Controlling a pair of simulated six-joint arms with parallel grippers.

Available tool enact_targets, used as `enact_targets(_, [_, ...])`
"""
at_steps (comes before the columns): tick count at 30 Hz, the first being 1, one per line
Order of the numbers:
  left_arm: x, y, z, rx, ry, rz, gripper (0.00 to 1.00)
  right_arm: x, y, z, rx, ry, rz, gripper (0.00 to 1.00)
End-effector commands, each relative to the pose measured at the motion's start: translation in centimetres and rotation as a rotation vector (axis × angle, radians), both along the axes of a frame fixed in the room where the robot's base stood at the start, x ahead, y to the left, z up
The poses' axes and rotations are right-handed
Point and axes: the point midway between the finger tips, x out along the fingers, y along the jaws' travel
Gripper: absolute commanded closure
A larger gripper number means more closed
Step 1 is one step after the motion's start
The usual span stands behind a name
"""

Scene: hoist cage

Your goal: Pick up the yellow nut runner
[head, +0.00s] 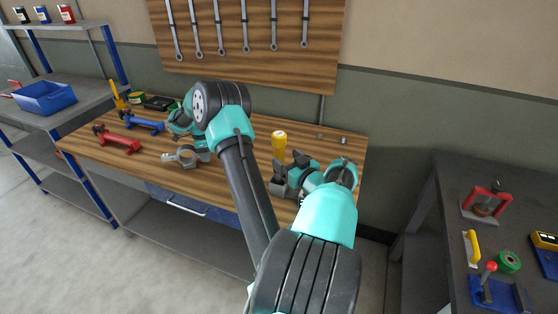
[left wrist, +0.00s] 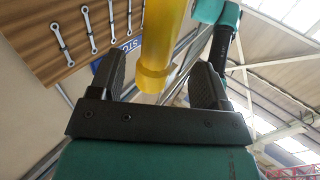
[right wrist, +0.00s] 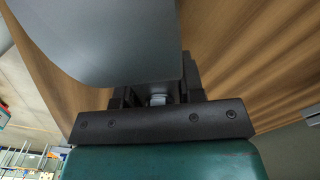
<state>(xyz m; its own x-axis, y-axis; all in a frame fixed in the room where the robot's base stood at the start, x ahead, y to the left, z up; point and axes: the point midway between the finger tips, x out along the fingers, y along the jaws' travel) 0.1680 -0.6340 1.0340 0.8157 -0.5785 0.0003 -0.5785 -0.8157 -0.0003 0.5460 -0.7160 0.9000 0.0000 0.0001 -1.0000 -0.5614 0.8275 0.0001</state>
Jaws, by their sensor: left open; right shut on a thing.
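A yellow upright tool (head: 279,146), apparently the nut runner, stands towards the right end of the wooden bench. My left gripper (head: 286,174) is open beside it. In the left wrist view the yellow tool (left wrist: 160,50) shows between the two spread fingers (left wrist: 160,85), with a gap on each side. Its lower part is hidden in the head view. My right gripper (head: 196,150) is further left over the bench, shut on a smooth grey thing (head: 180,157). That grey thing (right wrist: 105,40) fills much of the right wrist view.
Red (head: 117,141) and blue (head: 145,122) dumbbell-shaped tools lie at the bench's left, near another yellow upright tool (head: 117,96). Spanners hang on a wooden board (head: 250,65) behind. A dark table (head: 445,215) with fixtures stands right; a blue bin (head: 45,98) sits far left.

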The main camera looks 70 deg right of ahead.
Motion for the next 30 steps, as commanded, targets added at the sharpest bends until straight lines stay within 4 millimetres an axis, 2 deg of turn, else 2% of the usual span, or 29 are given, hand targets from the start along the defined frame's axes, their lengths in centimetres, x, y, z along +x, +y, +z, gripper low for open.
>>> enact_targets(5, [0.7, -0.6, -0.1, -0.001, 0.001, 0.0, 0.3, 0.0, 0.0, 0.0, -0.001, -0.001, 0.0, 1.0])
enact_targets(16, [3.9, -3.0, -0.3, 0.0, 0.001, 0.001, 0.3, 0.0, 0.0, 0.0, -0.001, -0.001, 0.0, 1.0])
enact_targets(30, [4.1, -3.2, -0.2, 0.001, 0.001, -0.001, 0.3, 0.0, 0.0, 0.0, -0.001, -0.001, 0.0, 1.0])
